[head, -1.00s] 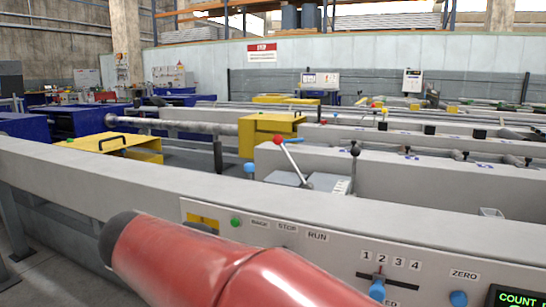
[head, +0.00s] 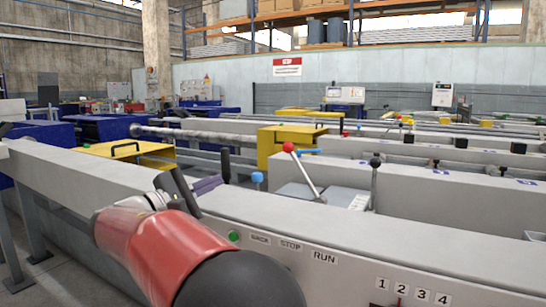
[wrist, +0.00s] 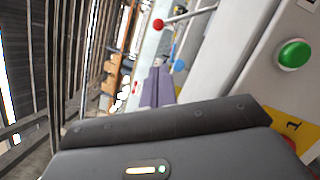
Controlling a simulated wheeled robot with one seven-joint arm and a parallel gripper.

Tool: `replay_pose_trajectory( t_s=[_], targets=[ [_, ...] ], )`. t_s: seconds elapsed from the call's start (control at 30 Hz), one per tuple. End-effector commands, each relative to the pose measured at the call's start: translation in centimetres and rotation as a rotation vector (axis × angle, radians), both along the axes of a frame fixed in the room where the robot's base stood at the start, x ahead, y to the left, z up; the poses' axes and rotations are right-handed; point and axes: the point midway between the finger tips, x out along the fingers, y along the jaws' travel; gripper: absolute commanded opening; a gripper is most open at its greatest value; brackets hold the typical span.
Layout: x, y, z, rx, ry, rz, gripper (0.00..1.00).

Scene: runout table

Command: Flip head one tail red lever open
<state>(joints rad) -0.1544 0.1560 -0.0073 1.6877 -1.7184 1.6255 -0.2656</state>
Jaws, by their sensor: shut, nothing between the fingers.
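The red-tipped lever (head: 303,170) stands tilted on a grey housing beyond the near rail, its red ball up and to the left. Its red ball also shows in the wrist view (wrist: 158,24), near the top. A blue-tipped lever (head: 257,179) is left of it and lower, with its blue ball also in the wrist view (wrist: 178,66). My gripper (head: 215,183) is over the near rail, left of both balls and apart from them. Its purple-grey fingers (wrist: 157,82) are together and empty in the wrist view. The fingers are partly hidden by my wrist in the head view.
A black-tipped lever (head: 374,183) stands right of the red one. The near rail (head: 330,233) carries a green button (head: 234,236) and labelled controls on its front. A yellow box (head: 290,142) stands behind the levers, and another yellow guard (head: 140,152) is at left.

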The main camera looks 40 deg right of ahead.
Motion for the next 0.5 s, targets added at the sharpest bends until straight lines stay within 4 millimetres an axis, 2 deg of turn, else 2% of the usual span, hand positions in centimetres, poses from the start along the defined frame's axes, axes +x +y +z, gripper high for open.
replay_pose_trajectory(
  t_s=[0.5],
  targets=[
    [1.2,-10.5,1.7,0.000,-0.001,-0.007,0.00]
  ],
)
